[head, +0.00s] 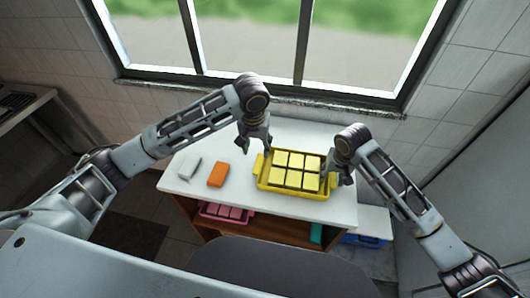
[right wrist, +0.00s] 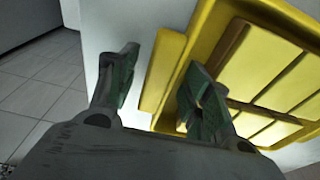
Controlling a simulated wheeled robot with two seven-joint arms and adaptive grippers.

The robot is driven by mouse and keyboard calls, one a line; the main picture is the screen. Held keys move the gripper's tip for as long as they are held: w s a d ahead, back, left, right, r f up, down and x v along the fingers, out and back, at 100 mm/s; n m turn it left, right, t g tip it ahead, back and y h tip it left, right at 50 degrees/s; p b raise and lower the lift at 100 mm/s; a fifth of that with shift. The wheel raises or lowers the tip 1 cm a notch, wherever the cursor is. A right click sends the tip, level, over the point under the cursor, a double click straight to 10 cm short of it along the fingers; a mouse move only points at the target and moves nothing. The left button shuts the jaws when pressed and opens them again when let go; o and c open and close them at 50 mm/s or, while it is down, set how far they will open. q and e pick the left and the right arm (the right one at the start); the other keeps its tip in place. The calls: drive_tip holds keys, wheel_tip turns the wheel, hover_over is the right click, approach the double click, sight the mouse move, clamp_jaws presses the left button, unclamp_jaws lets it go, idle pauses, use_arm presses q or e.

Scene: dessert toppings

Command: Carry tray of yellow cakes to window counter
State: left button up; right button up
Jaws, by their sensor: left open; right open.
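The yellow tray (head: 292,190) stands on the white counter (head: 240,205) under the window and holds several square yellow cakes (head: 296,170). It also shows in the right wrist view (right wrist: 205,25). My left gripper (head: 256,147) is open above the tray's left handle (head: 259,162). My right gripper (head: 338,174) is open at the tray's right end. In the right wrist view its fingers (right wrist: 160,88) are apart, with the tray's handle (right wrist: 164,68) showing between them. The right handle is mostly hidden in the head view. I cannot tell whether either gripper touches the tray.
An orange block (head: 217,174) and a whitish block (head: 189,168) lie left of the tray. A pink tray (head: 222,212) sits on the shelf below. A blue bin (head: 366,240) stands low at the right. The window sill (head: 300,106) is behind the counter.

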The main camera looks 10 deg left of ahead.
idle(0.4)
wheel_tip(320, 180, up, 12)
drive_tip(key=s, duration=0.1)
drive_tip(key=shift+s, duration=0.4)
drive_tip(key=shift+f, duration=0.15)
idle(0.6)
